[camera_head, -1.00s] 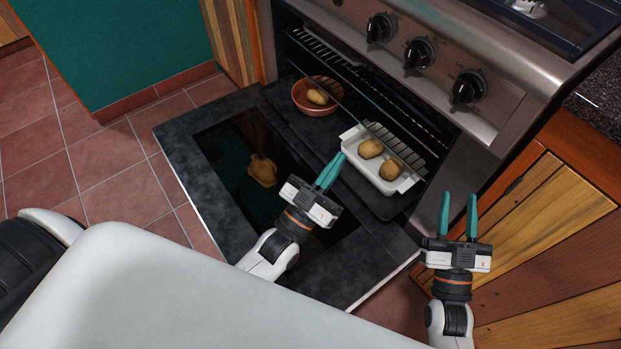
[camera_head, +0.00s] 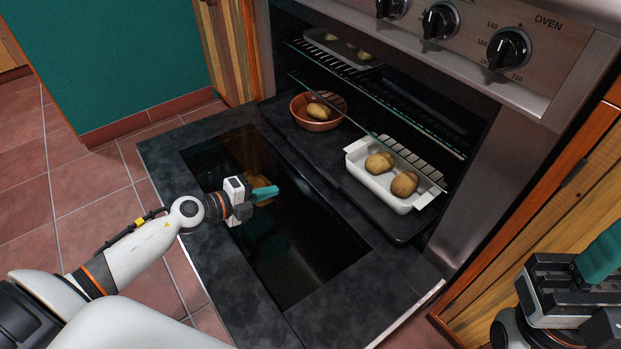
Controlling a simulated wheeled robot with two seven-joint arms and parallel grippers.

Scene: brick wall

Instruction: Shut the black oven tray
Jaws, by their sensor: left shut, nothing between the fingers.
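The black oven tray (camera_head: 328,163) sticks partly out of the open oven, above the inner edge of the lowered door (camera_head: 227,285). On it are a brown bowl (camera_head: 318,123) with a potato and a white dish (camera_head: 375,190) with two potatoes. My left gripper (camera_head: 265,193) is shut and empty over the door's dark glass, in front of the tray and apart from it. My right gripper (camera_head: 603,258) is at the lower right edge, partly cut off; its finger gap is hidden.
Wire racks (camera_head: 435,130) are inside the oven above the tray, and another tray with food (camera_head: 342,44) sits higher up. Knobs (camera_head: 440,20) line the panel above. A wooden cabinet (camera_head: 540,215) stands close on the right. Tiled floor is free at the left.

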